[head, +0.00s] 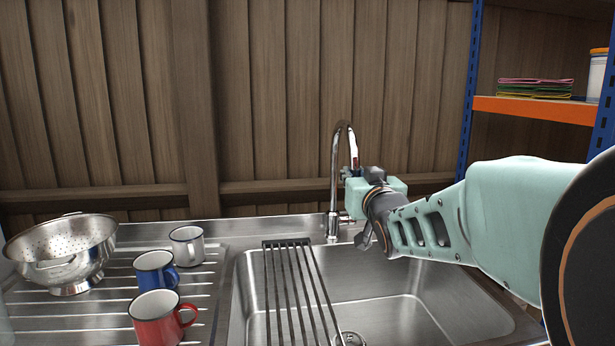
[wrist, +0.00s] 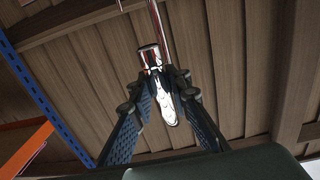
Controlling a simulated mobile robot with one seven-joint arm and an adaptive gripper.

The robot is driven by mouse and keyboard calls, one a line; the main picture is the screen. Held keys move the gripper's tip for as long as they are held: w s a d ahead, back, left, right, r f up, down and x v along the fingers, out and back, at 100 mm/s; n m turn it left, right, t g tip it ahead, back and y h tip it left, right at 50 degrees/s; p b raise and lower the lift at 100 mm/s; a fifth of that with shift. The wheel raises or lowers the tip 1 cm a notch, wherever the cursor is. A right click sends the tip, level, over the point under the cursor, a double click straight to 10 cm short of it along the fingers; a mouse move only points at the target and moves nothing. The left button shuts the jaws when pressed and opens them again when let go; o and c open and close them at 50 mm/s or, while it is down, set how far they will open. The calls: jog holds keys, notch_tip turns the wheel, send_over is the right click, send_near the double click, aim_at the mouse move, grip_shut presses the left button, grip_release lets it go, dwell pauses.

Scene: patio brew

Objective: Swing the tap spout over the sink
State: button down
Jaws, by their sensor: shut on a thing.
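The chrome tap (head: 335,185) rises behind the sink, its arched spout curving over to the right. My gripper (head: 352,178) is at the down-turned end of the spout, on the right of the tap's column. In the wrist view my gripper's two fingers (wrist: 163,95) close on the shiny spout (wrist: 160,100) from both sides. The spout end seems to hang at the back rim of the sink; its exact angle is partly hidden by my gripper. The steel sink basin (head: 395,318) lies in front of and below the tap.
A dark rack (head: 302,285) lies across the basin's left part. A colander (head: 65,245), a white mug (head: 187,245), a blue mug (head: 155,271) and a red mug (head: 160,320) stand on the drainboard at left. A blue-and-orange shelf (head: 535,107) stands at right. A wooden wall is behind.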

jog(key=shift+d, duration=0.15)
jog(key=c, duration=1.8)
grip_release()
